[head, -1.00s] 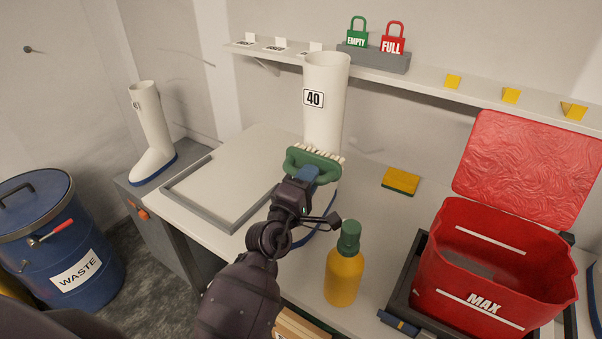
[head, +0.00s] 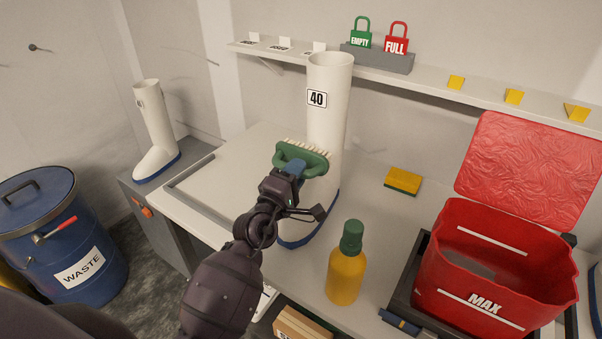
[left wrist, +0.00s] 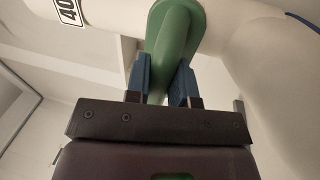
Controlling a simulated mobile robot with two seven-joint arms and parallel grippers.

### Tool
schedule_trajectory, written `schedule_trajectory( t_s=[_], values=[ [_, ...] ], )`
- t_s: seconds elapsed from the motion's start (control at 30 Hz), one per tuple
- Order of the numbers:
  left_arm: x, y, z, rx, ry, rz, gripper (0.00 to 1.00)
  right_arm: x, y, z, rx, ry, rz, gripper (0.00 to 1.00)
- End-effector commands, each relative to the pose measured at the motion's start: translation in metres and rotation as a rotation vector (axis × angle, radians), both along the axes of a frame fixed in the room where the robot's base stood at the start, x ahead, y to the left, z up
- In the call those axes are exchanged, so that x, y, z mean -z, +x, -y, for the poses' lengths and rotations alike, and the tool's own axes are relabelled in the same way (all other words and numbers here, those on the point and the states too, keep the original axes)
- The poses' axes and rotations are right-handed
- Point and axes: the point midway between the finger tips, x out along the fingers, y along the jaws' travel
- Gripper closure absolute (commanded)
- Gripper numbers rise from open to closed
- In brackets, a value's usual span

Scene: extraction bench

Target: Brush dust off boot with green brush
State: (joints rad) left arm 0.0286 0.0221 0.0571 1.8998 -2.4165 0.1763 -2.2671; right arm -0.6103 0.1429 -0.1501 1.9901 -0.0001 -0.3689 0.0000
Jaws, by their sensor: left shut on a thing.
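The white boot (head: 326,128) with a "40" label and blue sole stands upright on the bench. It also shows in the left wrist view (left wrist: 115,12). My left gripper (head: 291,171) is shut on the handle of the green brush (head: 308,160). In the left wrist view the blue fingers (left wrist: 160,82) grip the green handle (left wrist: 172,50). The brush is in front of the boot's lower shaft, its pale bristles facing up and away from me. I cannot tell whether the bristles touch the boot. No dust is clear to see. My right gripper is not in view.
A yellow bottle with a green cap (head: 346,262) stands right of the boot. A yellow-green sponge (head: 403,181) lies behind it. An open red bin (head: 493,283) stands at right. Another white boot (head: 155,134) and a blue waste drum (head: 62,235) are at left.

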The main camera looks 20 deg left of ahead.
Motion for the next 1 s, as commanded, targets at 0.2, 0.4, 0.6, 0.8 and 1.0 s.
schedule_trajectory(
  t_s=[0.2, 0.4, 0.6, 0.8, 1.0],
  values=[
    [-0.008, 0.0, 0.0, 0.0, 0.0, 0.003, 0.96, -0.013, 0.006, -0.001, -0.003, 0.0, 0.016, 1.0],
    [-0.008, 0.0, 0.005, 0.0, -0.002, 0.003, 0.96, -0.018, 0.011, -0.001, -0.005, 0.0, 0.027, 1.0],
    [-0.008, -0.001, 0.019, 0.001, -0.002, 0.002, 0.96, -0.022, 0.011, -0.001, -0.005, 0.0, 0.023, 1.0],
    [-0.008, -0.002, 0.033, 0.002, -0.003, 0.001, 0.96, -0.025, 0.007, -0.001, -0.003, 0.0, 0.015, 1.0],
    [-0.007, -0.002, 0.041, 0.001, -0.001, 0.001, 0.96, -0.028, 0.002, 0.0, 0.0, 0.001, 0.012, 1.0]
  ],
)
